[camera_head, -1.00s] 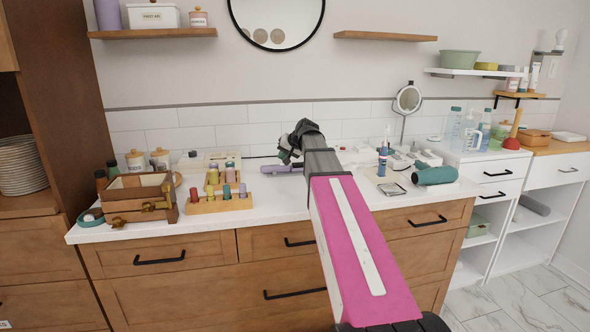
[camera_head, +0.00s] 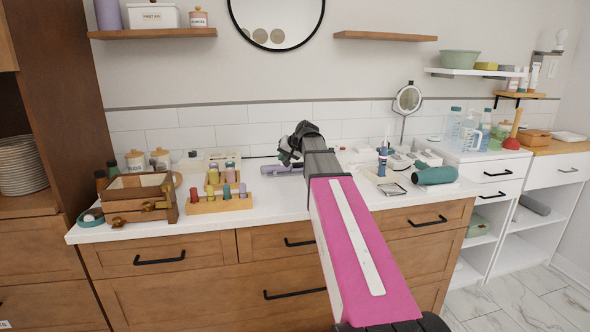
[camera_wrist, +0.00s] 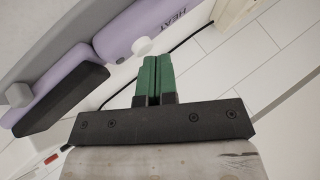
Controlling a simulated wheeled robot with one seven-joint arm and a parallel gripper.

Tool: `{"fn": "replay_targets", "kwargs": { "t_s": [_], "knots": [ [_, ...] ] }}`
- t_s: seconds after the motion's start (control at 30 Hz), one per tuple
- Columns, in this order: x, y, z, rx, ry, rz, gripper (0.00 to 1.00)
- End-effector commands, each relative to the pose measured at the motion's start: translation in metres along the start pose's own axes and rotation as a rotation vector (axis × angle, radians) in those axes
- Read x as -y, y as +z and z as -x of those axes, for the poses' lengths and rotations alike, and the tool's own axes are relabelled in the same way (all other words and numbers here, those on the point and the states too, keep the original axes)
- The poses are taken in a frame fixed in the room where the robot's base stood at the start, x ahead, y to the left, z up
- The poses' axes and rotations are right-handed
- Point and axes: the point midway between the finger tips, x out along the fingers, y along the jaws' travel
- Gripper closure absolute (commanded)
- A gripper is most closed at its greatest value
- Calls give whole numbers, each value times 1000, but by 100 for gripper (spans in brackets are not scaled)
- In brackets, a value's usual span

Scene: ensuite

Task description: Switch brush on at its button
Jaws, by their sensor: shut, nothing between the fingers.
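The brush (camera_head: 283,169) is a purple thing lying on the white counter behind my gripper in the head view. In the wrist view its purple body (camera_wrist: 118,40) carries the word HEAT. A white round button (camera_wrist: 141,46) stands out from its side. A grey part and a dark block also show there. My gripper (camera_wrist: 151,60) has green fingers, shut together and empty. Their tips are right beside the white button; I cannot tell whether they touch it. In the head view my gripper (camera_head: 287,156) is dark and partly hides the brush.
A wooden rack (camera_head: 218,203) with coloured pegs and a wooden box (camera_head: 138,198) stand to the left. A round mirror (camera_head: 407,99), a toothbrush cup and a green hairdryer (camera_head: 435,175) are to the right. A black cord (camera_wrist: 185,42) runs behind the brush. The front counter is clear.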

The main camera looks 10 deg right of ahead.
Motion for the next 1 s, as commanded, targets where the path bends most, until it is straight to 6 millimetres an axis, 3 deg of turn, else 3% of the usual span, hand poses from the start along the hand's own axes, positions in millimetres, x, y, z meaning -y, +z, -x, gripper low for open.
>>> {"fn": "replay_targets", "kwargs": {
  "t_s": [1.0],
  "knots": [
    [9, -9, 12, 0, 0, 0, 100]
  ]
}}
